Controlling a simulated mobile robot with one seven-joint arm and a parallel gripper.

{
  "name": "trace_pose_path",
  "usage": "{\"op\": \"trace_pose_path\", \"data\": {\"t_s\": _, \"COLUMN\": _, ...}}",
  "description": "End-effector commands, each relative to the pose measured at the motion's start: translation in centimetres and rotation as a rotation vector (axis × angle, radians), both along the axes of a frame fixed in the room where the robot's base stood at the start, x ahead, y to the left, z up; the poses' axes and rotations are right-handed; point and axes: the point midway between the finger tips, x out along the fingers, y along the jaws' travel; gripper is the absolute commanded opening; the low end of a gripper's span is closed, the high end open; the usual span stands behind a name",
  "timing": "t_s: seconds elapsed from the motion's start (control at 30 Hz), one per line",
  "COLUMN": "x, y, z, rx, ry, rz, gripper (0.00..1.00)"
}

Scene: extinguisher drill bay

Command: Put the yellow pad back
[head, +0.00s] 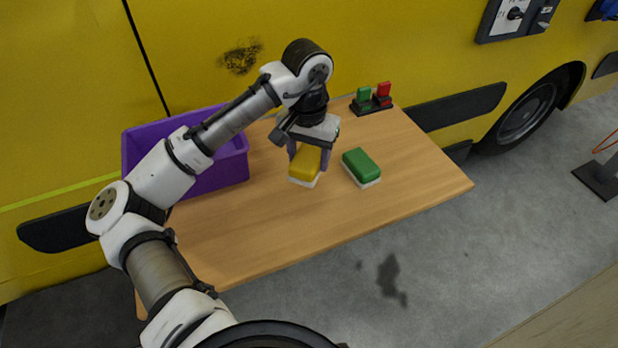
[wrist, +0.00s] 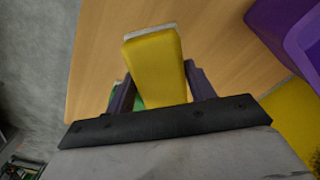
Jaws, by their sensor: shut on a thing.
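A yellow pad (head: 305,164) with a white underside is held between the fingers of my gripper (head: 309,155), over the middle of the wooden table (head: 250,240). In the wrist view the yellow pad (wrist: 155,68) sits between the two dark fingers of my gripper (wrist: 150,92). I cannot tell whether the pad touches the table or is just above it. A green pad (head: 361,166) with a white underside lies on the table just right of the yellow pad.
A purple bin (head: 215,175) stands at the table's back left, partly behind my arm. A dark holder with a green block (head: 364,95) and a red block (head: 383,92) stands at the back edge. A yellow vehicle (head: 400,45) is behind the table. The table's right and front are clear.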

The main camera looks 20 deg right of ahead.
Motion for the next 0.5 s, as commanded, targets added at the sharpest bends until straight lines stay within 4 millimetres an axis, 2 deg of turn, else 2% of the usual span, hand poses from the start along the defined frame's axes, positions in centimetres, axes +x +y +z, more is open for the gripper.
{"op": "trace_pose_path", "data": {"t_s": 0.13, "x": 0.0, "y": 0.0, "z": -2.9, "rx": 0.001, "ry": 0.002, "rz": -0.001, "gripper": 0.36}}
{"op": "trace_pose_path", "data": {"t_s": 0.37, "x": 0.0, "y": 0.0, "z": -5.1, "rx": 0.0, "ry": 0.001, "rz": 0.0, "gripper": 0.36}}
{"op": "trace_pose_path", "data": {"t_s": 0.5, "x": 0.0, "y": 0.0, "z": -7.1, "rx": 0.001, "ry": 0.002, "rz": 0.001, "gripper": 0.36}}
